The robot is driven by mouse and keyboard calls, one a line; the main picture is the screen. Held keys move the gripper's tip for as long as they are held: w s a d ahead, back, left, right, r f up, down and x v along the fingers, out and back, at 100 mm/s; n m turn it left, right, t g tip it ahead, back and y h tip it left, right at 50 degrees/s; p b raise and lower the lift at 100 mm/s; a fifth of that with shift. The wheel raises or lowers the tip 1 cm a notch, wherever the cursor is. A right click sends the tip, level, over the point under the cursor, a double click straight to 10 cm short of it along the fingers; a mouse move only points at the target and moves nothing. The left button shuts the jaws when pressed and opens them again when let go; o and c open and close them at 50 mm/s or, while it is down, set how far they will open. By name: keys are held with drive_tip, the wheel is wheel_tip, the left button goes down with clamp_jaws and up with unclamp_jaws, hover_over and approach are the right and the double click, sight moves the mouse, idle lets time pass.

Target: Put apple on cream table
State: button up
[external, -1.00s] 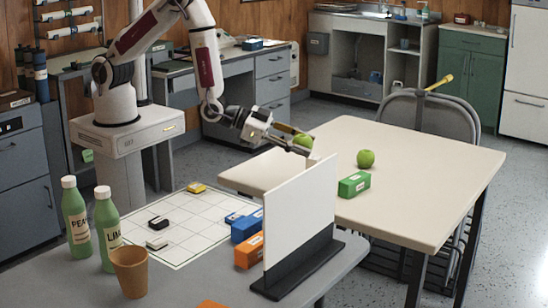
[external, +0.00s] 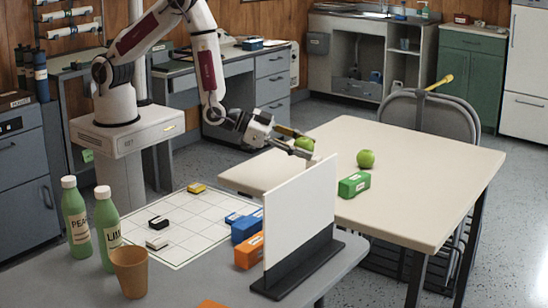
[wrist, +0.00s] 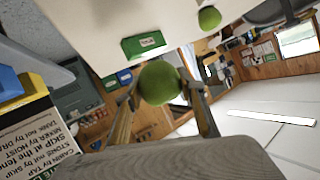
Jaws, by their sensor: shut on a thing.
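My gripper (external: 302,144) is shut on a green apple (external: 306,145), near the left edge of the cream table (external: 420,165). From the external view I cannot tell whether this apple touches the table. In the wrist view the held apple (wrist: 160,82) sits between both fingers of my gripper (wrist: 161,92). A second green apple (external: 366,159) rests on the cream table, to the right of my gripper. It also shows in the wrist view (wrist: 209,18).
A green box (external: 354,185) lies on the cream table near its left side. A white upright board (external: 300,212) on a dark stand is on the grey front table, before my gripper. Blue (external: 247,226) and orange (external: 249,251) boxes stand beside it. The cream table's right part is clear.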

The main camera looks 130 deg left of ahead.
drive_tip(key=shift+f, duration=2.4)
drive_tip(key=shift+f, duration=2.1)
drive_tip(key=shift+f, duration=0.15)
drive_tip(key=o, duration=1.2)
drive_tip(key=shift+v, duration=6.05)
